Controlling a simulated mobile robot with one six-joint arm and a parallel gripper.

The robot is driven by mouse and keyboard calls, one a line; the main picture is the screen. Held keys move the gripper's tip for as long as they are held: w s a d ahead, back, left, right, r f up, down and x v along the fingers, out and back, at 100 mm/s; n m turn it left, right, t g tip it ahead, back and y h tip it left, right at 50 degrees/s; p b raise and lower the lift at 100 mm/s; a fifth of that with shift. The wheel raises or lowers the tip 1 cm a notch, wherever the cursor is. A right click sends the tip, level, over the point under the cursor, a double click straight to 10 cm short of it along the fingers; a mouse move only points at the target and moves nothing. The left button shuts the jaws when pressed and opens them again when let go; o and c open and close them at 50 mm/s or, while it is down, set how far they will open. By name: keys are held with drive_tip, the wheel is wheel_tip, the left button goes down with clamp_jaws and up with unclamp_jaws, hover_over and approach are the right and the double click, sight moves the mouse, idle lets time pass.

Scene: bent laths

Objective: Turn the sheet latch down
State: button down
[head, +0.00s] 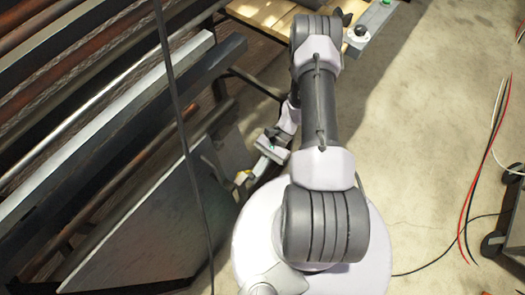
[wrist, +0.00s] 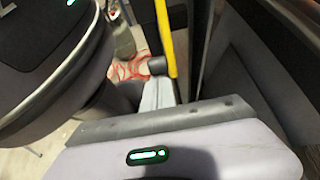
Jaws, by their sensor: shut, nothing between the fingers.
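The grey sheet (head: 150,225) leans against the rack at the lower left in the head view. In the wrist view a yellow bar (wrist: 166,38) runs down from the top middle. My gripper (wrist: 157,67) is shut and empty, its dark tip close beside the lower end of the yellow bar. I cannot tell whether they touch. In the head view my wrist partly hides this spot, and the latch's pivot does not show clearly.
Long bars and pipes (head: 90,115) lie on the rack at the left. A dark upright post (head: 178,110) crosses the head view. A wooden pallet (head: 262,12) is at the top. Red and black cables (head: 478,165) lie at the right; the concrete floor between is mostly clear.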

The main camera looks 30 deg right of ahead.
drive_tip(key=shift+r, duration=0.15)
drive_tip(key=shift+d+r+p, duration=0.1)
drive_tip(key=shift+r+p, duration=0.5)
drive_tip(key=shift+r, duration=0.15)
drive_tip(key=p+v, duration=0.2)
drive_tip(key=v, duration=0.5)
drive_tip(key=shift+w+d+f, duration=0.15)
drive_tip(key=shift+w+d, duration=0.05)
drive_tip(key=shift+d, duration=0.25)
